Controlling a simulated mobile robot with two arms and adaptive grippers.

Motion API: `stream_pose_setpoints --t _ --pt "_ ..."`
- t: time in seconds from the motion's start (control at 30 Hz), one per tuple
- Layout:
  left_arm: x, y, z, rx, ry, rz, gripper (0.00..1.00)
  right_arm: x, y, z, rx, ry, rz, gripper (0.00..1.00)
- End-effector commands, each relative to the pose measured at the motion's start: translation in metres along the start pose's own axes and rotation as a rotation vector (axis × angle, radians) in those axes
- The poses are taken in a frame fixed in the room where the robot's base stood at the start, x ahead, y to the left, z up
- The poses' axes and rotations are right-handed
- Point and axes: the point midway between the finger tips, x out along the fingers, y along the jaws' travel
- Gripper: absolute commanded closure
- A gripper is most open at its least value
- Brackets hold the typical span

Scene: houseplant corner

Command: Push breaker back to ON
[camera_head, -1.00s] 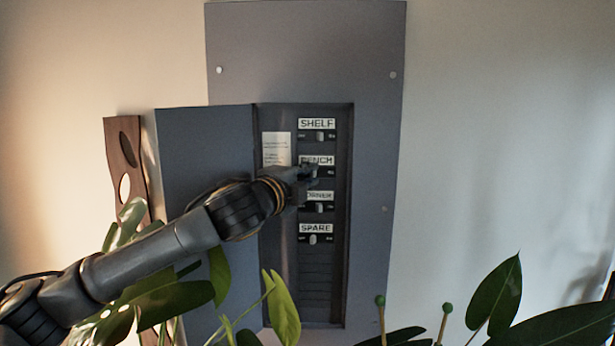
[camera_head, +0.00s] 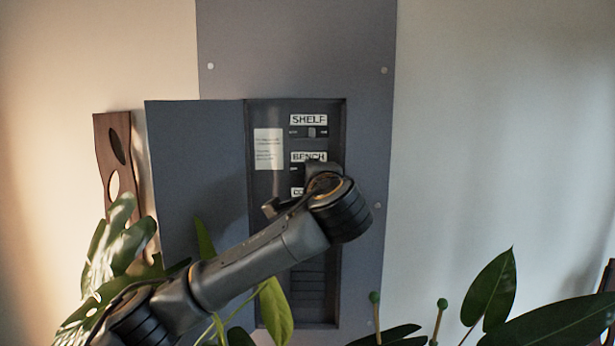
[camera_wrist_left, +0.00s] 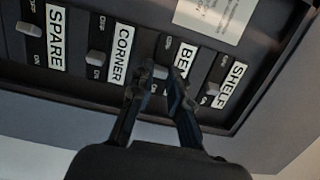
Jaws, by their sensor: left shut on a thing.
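The breaker panel (camera_head: 220,85) is on the wall, its door (camera_head: 195,150) open to the left. My left gripper (camera_wrist_left: 157,76) is at the BENCH breaker, shut on its pale lever (camera_wrist_left: 160,71); the fingers partly cover the lever and the BENCH label (camera_wrist_left: 184,62). In the head view my wrist hides the fingertips, the lower rows and most of the BENCH switch below its label (camera_head: 309,157). The SHELF lever (camera_wrist_left: 213,88) and CORNER lever (camera_wrist_left: 96,57) sit near their ON marks. The SPARE lever (camera_wrist_left: 27,29) sits nearer OFF. My right gripper is not in view.
A paper note (camera_head: 268,149) is inside the panel, left of the switches. Large plant leaves (camera_head: 120,245) fill the lower left, with more leaves (camera_head: 490,290) and green-tipped stakes (camera_head: 441,305) at lower right. A wooden board (camera_head: 115,150) leans beside the door.

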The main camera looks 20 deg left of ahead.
Motion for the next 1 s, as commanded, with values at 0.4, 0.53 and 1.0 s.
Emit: stream_pose_setpoints --t 0.4,0.53,1.0 --pt "0.0005 0.0012 -0.0070 0.003 -0.151 0.002 1.00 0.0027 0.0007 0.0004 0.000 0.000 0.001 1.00" --pt "0.0011 0.0013 -0.0069 0.003 -0.162 0.003 1.00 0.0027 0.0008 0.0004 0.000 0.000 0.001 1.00" --pt "0.0011 0.0010 -0.0068 0.002 -0.162 0.002 0.60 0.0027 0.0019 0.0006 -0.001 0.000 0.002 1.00"
